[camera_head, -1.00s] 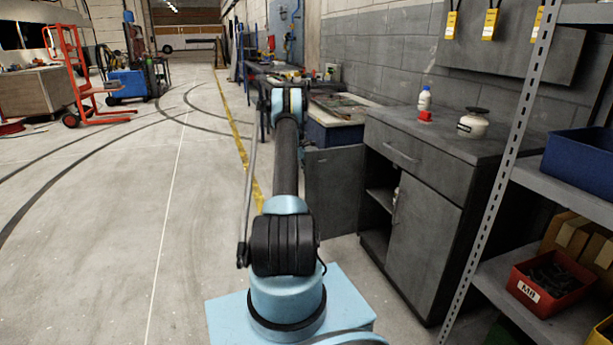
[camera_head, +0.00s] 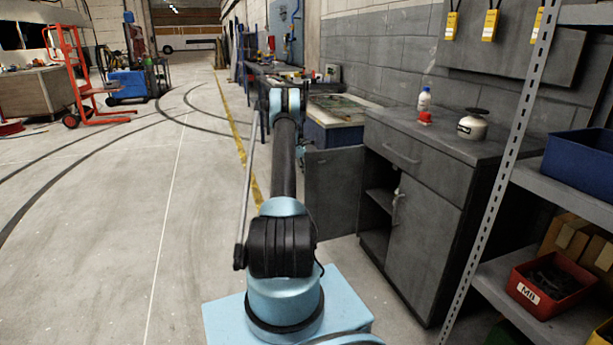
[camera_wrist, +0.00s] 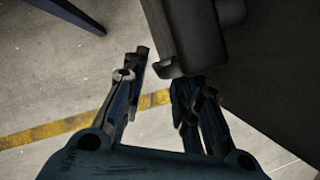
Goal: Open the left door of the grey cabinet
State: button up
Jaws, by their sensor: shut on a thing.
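The grey cabinet (camera_head: 420,222) stands at the right in the head view. Its left door (camera_head: 333,193) is swung wide open to the left, and the dark inside with a shelf shows. The right door is closed. In the wrist view the door panel (camera_wrist: 272,75) fills the right side, with its dark handle (camera_wrist: 190,35) at the top middle. My gripper (camera_wrist: 163,88) has one finger on each side of the handle's lower end and is shut on it. In the head view the gripper is mostly hidden behind my arm near the door's far edge.
A drawer sits above the doors. A bottle (camera_head: 424,98), a red item (camera_head: 425,118) and a white canister (camera_head: 472,125) stand on the cabinet top. A metal shelf rack (camera_head: 497,170) is close at the right. A workbench stands behind the open door.

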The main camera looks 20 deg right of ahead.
jog(key=v, duration=1)
jog(key=shift+a+r, duration=0.15)
jog(key=shift+r, duration=0.15)
